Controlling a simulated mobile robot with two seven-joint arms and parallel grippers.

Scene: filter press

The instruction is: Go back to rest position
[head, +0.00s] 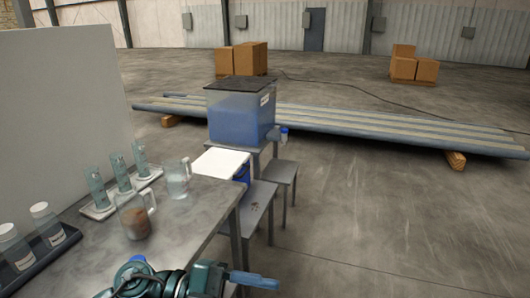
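One gripper (255,281), which I take to be my left one, is low in the head view at the bottom edge. Its dark green and black wrist enters from the bottom left, and a blue finger part points right. It is beside the front right part of the grey table (195,238), over the floor side. I see nothing held in it, but its fingers are too small and overlapped to tell whether they are open. My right gripper is not in view.
The table holds a brown-filled beaker (135,222), a clear beaker (177,180), racked cylinders (121,174) and white-capped bottles (47,222). A blue-liquid tank (240,117) stands behind, near low stools (279,172). Pipes (380,124) lie farther back. The floor at right is clear.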

